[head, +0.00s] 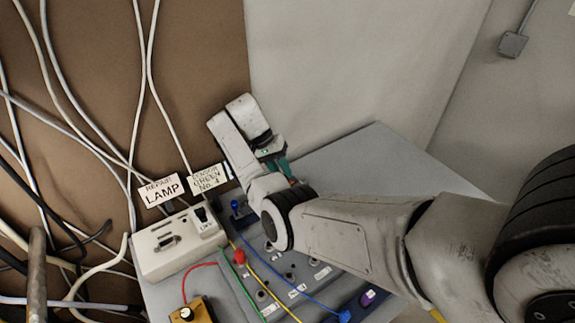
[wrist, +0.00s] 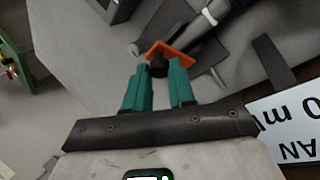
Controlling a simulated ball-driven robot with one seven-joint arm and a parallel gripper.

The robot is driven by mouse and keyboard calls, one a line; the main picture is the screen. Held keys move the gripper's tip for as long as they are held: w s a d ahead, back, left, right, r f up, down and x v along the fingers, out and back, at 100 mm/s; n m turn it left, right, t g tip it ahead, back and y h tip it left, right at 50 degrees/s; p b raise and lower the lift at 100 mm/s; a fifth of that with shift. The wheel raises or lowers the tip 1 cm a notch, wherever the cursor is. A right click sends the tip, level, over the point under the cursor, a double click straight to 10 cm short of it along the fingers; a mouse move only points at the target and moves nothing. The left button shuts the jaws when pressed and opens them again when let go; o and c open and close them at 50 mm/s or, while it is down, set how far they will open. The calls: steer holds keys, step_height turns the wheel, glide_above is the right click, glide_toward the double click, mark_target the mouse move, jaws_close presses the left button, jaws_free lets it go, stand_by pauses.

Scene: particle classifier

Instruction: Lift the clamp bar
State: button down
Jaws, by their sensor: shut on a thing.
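My gripper (wrist: 161,76) has teal fingers, and they are closed around the dark end of an orange piece (wrist: 178,55) in the wrist view. This orange piece looks like part of the clamp bar. A grey and white rod (wrist: 207,18) runs behind it toward the top; I cannot tell if they are joined. In the head view my gripper (head: 277,163) is at the far side of the grey bench, just past my arm's wrist. The fingertips and what they hold are mostly hidden there by my own wrist.
The grey bench (head: 365,160) has clear room right of my gripper. Loose cables hang at left. A wall stands behind.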

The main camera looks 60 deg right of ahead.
stand_by(0.5)
steer(key=c, duration=0.9)
jaws_free()
steer(key=shift+d, duration=0.1)
steer(key=shift+c, duration=0.2)
step_height(320, 180, up, 4)
steer(key=p, duration=0.3)
steer(key=s+a+r+p, duration=0.5)
steer(key=s+r, duration=0.4)
steer(key=s, duration=0.3)
steer(key=shift+s+a, duration=0.25)
steer(key=shift+a, duration=0.35)
